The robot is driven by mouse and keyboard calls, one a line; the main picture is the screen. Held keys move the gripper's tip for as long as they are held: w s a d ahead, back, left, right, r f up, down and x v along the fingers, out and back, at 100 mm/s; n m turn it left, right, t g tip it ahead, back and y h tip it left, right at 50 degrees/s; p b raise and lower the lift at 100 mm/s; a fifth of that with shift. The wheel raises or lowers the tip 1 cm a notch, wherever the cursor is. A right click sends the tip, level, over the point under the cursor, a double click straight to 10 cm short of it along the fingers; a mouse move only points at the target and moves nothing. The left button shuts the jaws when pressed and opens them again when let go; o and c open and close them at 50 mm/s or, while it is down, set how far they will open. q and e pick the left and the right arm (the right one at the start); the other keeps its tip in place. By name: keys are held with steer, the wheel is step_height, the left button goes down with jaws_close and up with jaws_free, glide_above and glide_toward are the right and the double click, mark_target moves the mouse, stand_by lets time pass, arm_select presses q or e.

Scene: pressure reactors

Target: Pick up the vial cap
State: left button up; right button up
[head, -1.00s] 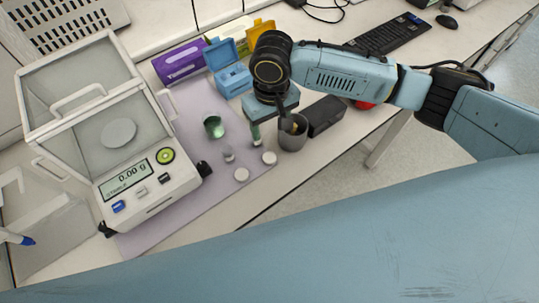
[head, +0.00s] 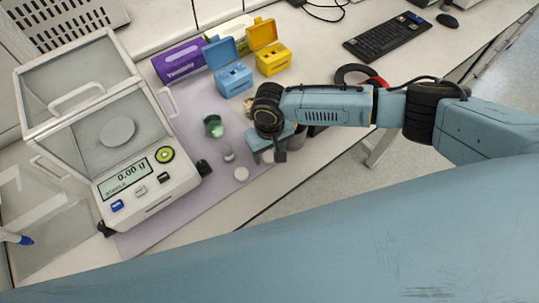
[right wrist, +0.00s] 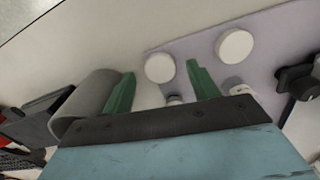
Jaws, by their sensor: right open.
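Two round white caps lie flat near the table's front edge. One cap (head: 241,174) lies clear in the head view and also shows in the right wrist view (right wrist: 235,46). The other cap (right wrist: 159,68) shows between and just beyond the green fingertips in the right wrist view; in the head view my gripper largely covers it. My right gripper (head: 266,158) is open and empty over this cap, pointing down; its spread fingers also show in the right wrist view (right wrist: 161,70). A small vial (head: 228,153) stands left of the gripper. My left gripper is out of view.
A balance (head: 150,190) with its lid raised stands at left. A green glass beaker (head: 213,125) stands behind the vial. Blue (head: 233,78) and yellow (head: 273,58) boxes stand at the back. A grey cup (right wrist: 85,100) is close beside my right gripper.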

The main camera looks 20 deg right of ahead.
steer(key=shift+f, duration=0.45)
steer(key=shift+c, duration=0.3)
steer(key=c, duration=1)
